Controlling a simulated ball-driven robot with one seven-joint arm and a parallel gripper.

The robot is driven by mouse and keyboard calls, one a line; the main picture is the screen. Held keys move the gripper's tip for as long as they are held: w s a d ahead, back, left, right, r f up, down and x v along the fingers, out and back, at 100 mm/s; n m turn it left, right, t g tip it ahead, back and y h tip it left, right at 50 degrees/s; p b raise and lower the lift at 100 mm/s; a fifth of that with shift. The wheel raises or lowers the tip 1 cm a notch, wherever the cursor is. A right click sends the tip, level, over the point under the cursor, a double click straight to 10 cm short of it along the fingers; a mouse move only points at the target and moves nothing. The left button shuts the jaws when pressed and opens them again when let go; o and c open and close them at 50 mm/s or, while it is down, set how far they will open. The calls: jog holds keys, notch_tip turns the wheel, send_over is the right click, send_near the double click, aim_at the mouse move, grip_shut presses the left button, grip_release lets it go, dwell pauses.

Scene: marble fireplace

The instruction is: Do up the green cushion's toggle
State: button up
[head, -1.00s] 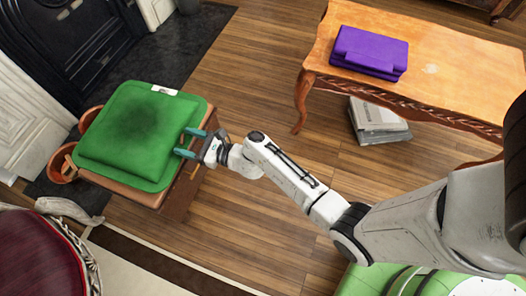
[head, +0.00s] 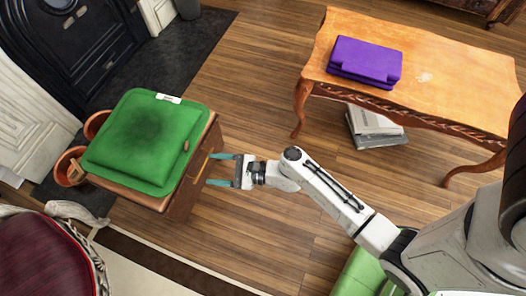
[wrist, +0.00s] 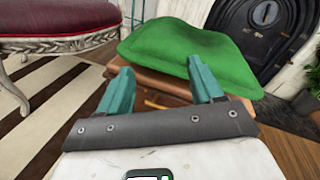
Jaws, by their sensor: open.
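The green cushion (head: 130,125) lies on a small wooden cabinet (head: 190,185), with a dark patch on its top. It also shows in the wrist view (wrist: 190,45), beyond my fingers. A small brown piece, which looks like the toggle (head: 186,145), sits at the cushion's right edge. It is too small to tell whether it is fastened. A white tag (head: 168,98) is at the far edge. My gripper (head: 217,170) is open and empty, its teal fingers pointing at the cabinet's right side, apart from the cushion. The wrist view shows both fingers (wrist: 160,78) spread.
A wooden table (head: 440,70) with a folded purple cloth-like item (head: 365,60) stands at the right, with books (head: 375,128) beneath. Terracotta pots (head: 68,168) stand behind the cabinet. A red chair (head: 45,250) is at lower left. The floor between cabinet and table is clear.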

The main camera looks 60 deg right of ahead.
jog(key=s+a+r+n+g+y+p, duration=0.1)
jog(key=s+a+r+n+g+p, duration=0.2)
jog(key=n, duration=0.4)
jog(key=s+a+r+n+g+y+p, duration=0.1)
jog(key=s+r+n+g+p, duration=0.35)
jog(key=n, duration=0.25)
jog(key=s+d+r+n+g+h+p, duration=0.5)
jog(key=s+r+n+p, duration=0.2)
jog(key=n, duration=0.1)
jog(key=shift+d+h, duration=0.3)
jog(key=shift+d, duration=0.1)
jog(key=shift+c, duration=0.3)
